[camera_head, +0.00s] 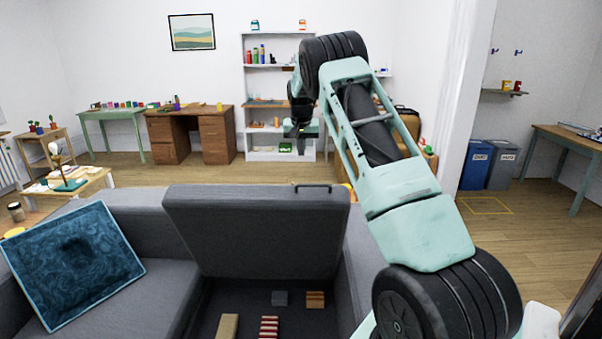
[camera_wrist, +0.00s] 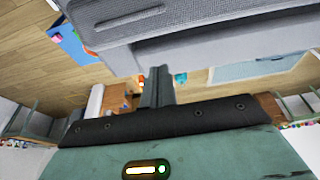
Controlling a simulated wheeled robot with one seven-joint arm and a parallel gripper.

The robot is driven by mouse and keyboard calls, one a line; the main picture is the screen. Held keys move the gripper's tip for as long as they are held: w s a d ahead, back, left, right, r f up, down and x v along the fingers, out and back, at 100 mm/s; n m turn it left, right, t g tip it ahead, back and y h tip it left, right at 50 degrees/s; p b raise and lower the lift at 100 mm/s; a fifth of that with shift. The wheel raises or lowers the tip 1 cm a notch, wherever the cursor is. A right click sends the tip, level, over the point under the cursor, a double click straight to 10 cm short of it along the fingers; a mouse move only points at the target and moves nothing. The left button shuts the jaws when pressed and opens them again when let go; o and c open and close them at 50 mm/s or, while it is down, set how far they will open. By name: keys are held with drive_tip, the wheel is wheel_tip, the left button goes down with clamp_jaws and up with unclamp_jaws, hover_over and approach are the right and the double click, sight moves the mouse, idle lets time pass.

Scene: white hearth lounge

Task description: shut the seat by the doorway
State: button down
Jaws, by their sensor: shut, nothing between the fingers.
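The grey sofa has a lift-up seat (camera_head: 255,235) that stands raised, nearly upright, with a dark handle (camera_head: 313,187) on its top edge. Below it the storage box (camera_head: 205,310) is open and holds a few blocks. My gripper (camera_head: 303,130) is in front of the shelf in the head view, above the raised seat's edge and apart from it. Its fingers show together in the wrist view (camera_wrist: 156,87) with nothing between them. Grey upholstery (camera_wrist: 190,20) fills the top of the wrist view; I cannot tell which part of the sofa it is.
A blue cushion (camera_head: 75,262) leans on the sofa's left seat. A low table (camera_head: 95,183) with items stands at left, and a shelf (camera_head: 268,95) at the back. Blue and grey bins (camera_head: 476,165) stand past the doorway at right. The floor (camera_head: 500,225) there is clear.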

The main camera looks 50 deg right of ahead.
drive_tip(key=p, duration=0.3)
hover_over(301, 192)
drive_tip(key=w+d, duration=0.2)
drive_tip(key=f, duration=0.6)
drive_tip(key=shift+d+f, duration=0.2)
drive_tip(key=shift+f, duration=0.15)
drive_tip(key=shift+s+a+f+p, duration=0.85)
drive_tip(key=shift+a+f, duration=0.15)
drive_tip(key=shift+f, duration=0.15)
drive_tip(key=shift+s+a+f, duration=0.2)
drive_tip(key=shift+a+f, duration=0.05)
drive_tip(key=shift+f, duration=0.1)
